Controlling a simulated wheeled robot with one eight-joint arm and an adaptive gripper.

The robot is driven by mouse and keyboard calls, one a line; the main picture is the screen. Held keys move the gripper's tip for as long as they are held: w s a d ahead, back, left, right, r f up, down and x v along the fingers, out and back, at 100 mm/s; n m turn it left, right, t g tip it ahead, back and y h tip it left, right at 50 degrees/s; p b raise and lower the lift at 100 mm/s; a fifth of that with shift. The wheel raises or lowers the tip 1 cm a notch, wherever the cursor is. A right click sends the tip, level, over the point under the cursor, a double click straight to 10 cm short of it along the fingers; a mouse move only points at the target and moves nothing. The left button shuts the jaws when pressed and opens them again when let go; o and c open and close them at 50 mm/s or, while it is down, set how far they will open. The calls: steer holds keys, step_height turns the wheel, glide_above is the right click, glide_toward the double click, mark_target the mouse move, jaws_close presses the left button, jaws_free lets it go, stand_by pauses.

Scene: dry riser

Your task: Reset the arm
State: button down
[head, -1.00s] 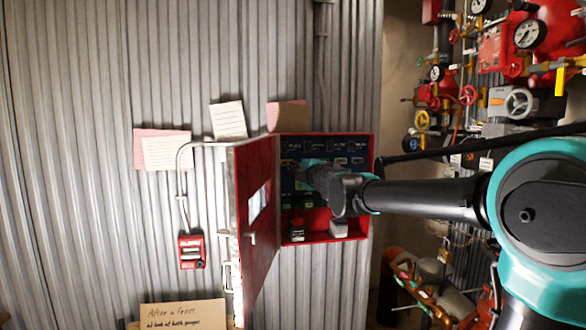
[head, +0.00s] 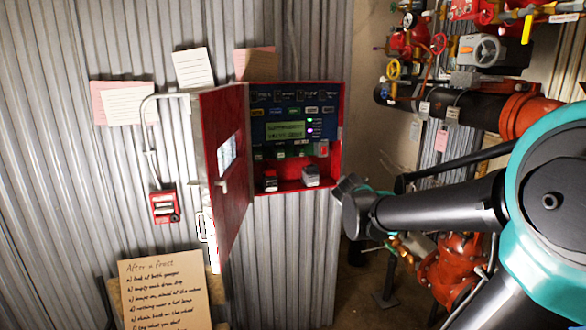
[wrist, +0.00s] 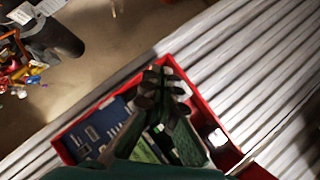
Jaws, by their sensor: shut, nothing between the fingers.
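My arm reaches in from the right in the head view, with its wrist end just right of the red panel box (head: 336,150). In the head view the fingers are hard to make out. In the wrist view my gripper (wrist: 163,78) is shut and empty, seen against the red box's edge and its blue and green panel. The box hangs on the corrugated wall with its red door (head: 228,195) swung open to the left. Its lit display (head: 286,131) and rows of buttons are in clear view in the head view.
A red alarm box (head: 164,206) and a conduit are on the wall left of the door. Paper notes hang above, and a handwritten board (head: 165,290) stands below. Red valves and black pipes (head: 450,108) crowd the right side. The floor between shows some room.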

steer(key=s+d+f+m+g, duration=0.4)
steer(key=s+f+m+g, duration=0.1)
steer(key=s+f, duration=0.8)
steer(key=s+a+f+m+g+y, duration=0.2)
steer(key=s+a+f+g+y, duration=0.1)
steer(key=s+f, duration=0.8)
steer(key=shift+s+a+g, duration=0.2)
steer(key=shift+s+g, duration=0.2)
steer(key=shift+s, duration=0.65)
